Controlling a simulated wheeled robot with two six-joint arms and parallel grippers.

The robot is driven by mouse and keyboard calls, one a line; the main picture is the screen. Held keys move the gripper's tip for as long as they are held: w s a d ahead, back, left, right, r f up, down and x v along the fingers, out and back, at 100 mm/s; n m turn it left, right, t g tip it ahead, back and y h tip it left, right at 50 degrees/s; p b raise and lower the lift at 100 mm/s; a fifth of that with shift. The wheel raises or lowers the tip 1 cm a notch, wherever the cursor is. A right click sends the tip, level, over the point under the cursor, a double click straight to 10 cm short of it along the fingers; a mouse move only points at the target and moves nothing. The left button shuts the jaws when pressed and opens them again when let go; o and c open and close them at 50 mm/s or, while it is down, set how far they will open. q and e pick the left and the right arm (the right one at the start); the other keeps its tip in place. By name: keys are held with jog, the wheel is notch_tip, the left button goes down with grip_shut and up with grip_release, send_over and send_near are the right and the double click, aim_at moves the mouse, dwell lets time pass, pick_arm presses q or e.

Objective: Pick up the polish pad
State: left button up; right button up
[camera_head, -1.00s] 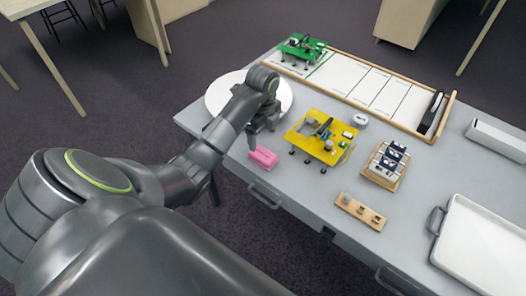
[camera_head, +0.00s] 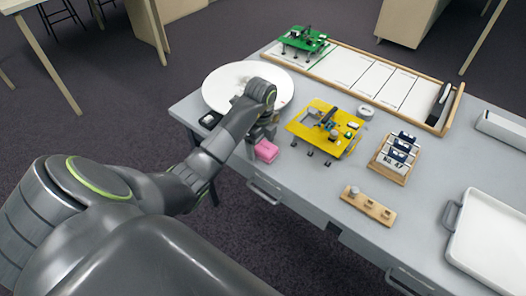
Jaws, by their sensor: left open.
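The polish pad appears to be the pink block (camera_head: 267,151) on the near edge of the grey table, left of the yellow board. My left gripper (camera_head: 260,138) is open, pointing down right at the pink block. Its fingers and wrist hide the far and left part of the block. I cannot tell whether the fingers touch it or straddle it. My right gripper is not in view.
The yellow board (camera_head: 299,121) stands close right of the gripper. A wooden card rack (camera_head: 391,172) and wooden strip (camera_head: 352,203) lie farther right.

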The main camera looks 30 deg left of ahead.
aim_at(261, 144)
pick_arm(q)
jog(key=shift+f, duration=0.2)
jog(key=c, duration=1.1)
jog(key=shift+o, duration=0.2)
jog(key=shift+r, duration=0.1)
jog(key=shift+r, duration=0.3)
notch_tip(261, 144, up, 2)
jog(key=shift+r, duration=0.1)
notch_tip(261, 144, up, 7)
jog(key=p, duration=0.6)
jog(key=shift+p, duration=0.35)
